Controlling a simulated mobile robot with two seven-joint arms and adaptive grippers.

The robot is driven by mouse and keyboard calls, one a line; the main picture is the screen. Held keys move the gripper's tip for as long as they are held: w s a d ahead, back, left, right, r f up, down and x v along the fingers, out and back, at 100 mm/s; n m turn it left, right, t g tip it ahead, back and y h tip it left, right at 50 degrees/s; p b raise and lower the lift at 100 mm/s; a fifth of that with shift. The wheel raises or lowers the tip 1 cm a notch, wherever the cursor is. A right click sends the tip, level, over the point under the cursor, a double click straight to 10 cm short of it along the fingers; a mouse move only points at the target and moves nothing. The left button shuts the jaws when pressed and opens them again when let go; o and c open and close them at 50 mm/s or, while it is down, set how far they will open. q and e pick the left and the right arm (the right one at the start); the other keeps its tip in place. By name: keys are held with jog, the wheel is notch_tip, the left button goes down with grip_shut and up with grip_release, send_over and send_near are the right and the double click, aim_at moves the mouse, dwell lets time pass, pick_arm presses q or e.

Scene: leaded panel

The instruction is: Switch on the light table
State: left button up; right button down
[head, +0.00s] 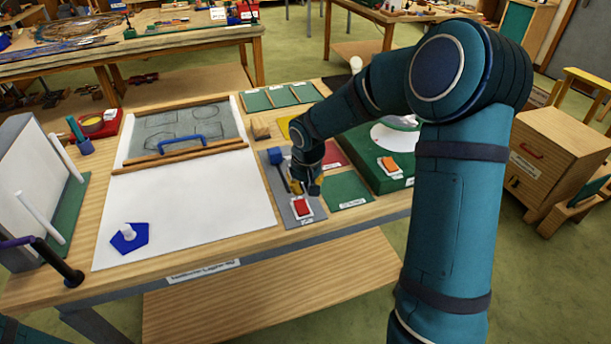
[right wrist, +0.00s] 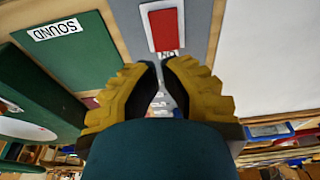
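The light table is a broad white panel (head: 190,210) on the wooden bench in the head view. To its right a grey strip (head: 277,188) carries a red switch (head: 302,207) in a white frame at its near end. The right wrist view shows the switch (right wrist: 165,28) just beyond my fingertips, with a small label beside it. My right gripper (head: 310,188) is above the strip, close to the switch. My left gripper is out of view.
A blue-handled tool (head: 278,165) lies on the grey strip. A green box (head: 365,165) with an orange switch (head: 389,166) stands to the right. A blue piece (head: 129,238) lies on the white panel, and a patterned sheet (head: 185,130) lies behind it.

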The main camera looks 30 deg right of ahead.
aim_at(303, 199)
jog(key=f, duration=0.3)
jog(key=w+f, duration=0.1)
jog(key=shift+d+f+b, duration=0.1)
jog(key=shift+f+b, duration=0.2)
jog(key=shift+f, duration=0.1)
